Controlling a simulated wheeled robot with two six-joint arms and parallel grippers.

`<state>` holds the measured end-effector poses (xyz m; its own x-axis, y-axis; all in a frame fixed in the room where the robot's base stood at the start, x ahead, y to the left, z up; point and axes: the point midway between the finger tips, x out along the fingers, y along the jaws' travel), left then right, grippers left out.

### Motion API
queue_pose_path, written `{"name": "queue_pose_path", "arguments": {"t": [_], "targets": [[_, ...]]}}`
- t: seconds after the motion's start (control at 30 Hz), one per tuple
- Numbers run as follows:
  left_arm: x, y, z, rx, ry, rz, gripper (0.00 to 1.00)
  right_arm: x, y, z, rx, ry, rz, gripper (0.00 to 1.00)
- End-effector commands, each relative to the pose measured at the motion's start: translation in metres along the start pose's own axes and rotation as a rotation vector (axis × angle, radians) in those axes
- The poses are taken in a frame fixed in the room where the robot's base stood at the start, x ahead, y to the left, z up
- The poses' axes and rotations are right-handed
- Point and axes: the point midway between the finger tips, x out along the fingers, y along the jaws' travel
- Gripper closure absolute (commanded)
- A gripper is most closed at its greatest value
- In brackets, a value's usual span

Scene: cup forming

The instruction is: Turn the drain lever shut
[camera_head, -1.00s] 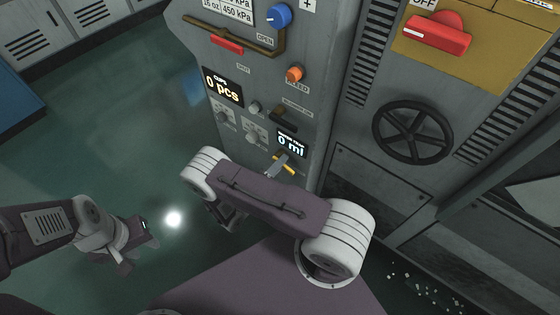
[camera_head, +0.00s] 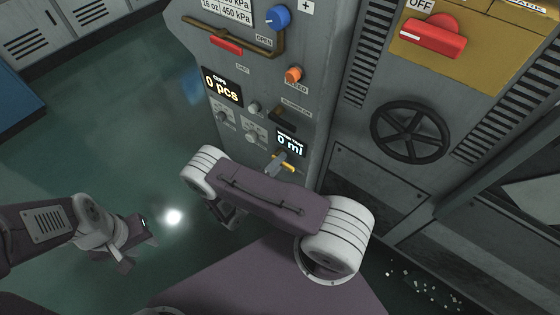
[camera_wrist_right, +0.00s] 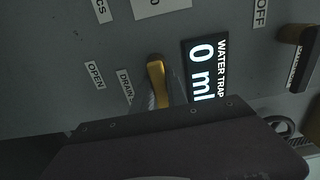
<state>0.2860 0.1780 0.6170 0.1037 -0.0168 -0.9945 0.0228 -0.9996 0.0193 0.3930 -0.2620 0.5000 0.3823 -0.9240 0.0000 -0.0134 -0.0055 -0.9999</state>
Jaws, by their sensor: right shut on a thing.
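The drain lever (camera_head: 286,164) is a short yellow handle on the grey machine panel, just below the "0 ml" display. In the right wrist view the yellow lever (camera_wrist_right: 157,78) stands beside the DRAIN label, with the OPEN label further left. My right gripper (camera_head: 277,163) is at the lever. Its grey fingers (camera_wrist_right: 160,97) sit on both sides of the handle, shut on it. The lever's lower part is hidden by my wrist. My left gripper (camera_head: 143,245) is away from the panel at the lower left, its fingers apart and empty above the floor.
The water trap display (camera_head: 290,143) reads 0 ml. A dark lever (camera_head: 283,117), an orange knob (camera_head: 293,75) and several small knobs are higher on the panel. A black handwheel (camera_head: 411,132) is on the right. Green floor (camera_head: 110,130) is open at left.

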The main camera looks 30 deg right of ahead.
Motion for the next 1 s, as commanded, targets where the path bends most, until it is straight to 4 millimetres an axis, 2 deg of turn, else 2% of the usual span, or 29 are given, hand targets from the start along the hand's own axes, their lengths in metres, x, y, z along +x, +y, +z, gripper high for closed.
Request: {"name": "queue_pose_path", "arguments": {"t": [0.03, 0.07, 0.1, 0.13, 0.47, 0.8, 1.0], "targets": [[0.000, 0.000, 0.000, 0.000, 0.000, 0.000, 0.64, 0.000, 0.001, -0.001, -0.005, 0.000, 0.002, 1.00], [0.000, 0.000, 0.000, 0.000, 0.000, 0.000, 0.64, 0.000, 0.001, -0.001, -0.005, 0.000, 0.002, 0.74], [0.000, 0.000, 0.000, 0.000, 0.000, 0.000, 0.64, 0.000, 0.001, 0.000, -0.004, 0.000, 0.001, 0.62], [0.000, 0.000, 0.000, 0.000, 0.000, 0.000, 0.64, 0.000, 0.001, 0.000, -0.004, 0.000, 0.001, 0.60], [-0.002, 0.000, 0.000, 0.000, 0.000, 0.000, 0.64, -0.004, -0.001, 0.000, -0.001, -0.002, 0.000, 0.60], [-0.014, 0.000, -0.002, 0.000, 0.000, 0.000, 0.64, -0.073, -0.001, 0.001, -0.001, -0.005, 0.001, 0.60], [-0.015, 0.000, -0.002, 0.000, 0.000, 0.000, 0.64, -0.091, 0.000, 0.000, -0.002, 0.000, 0.001, 0.60]]}}
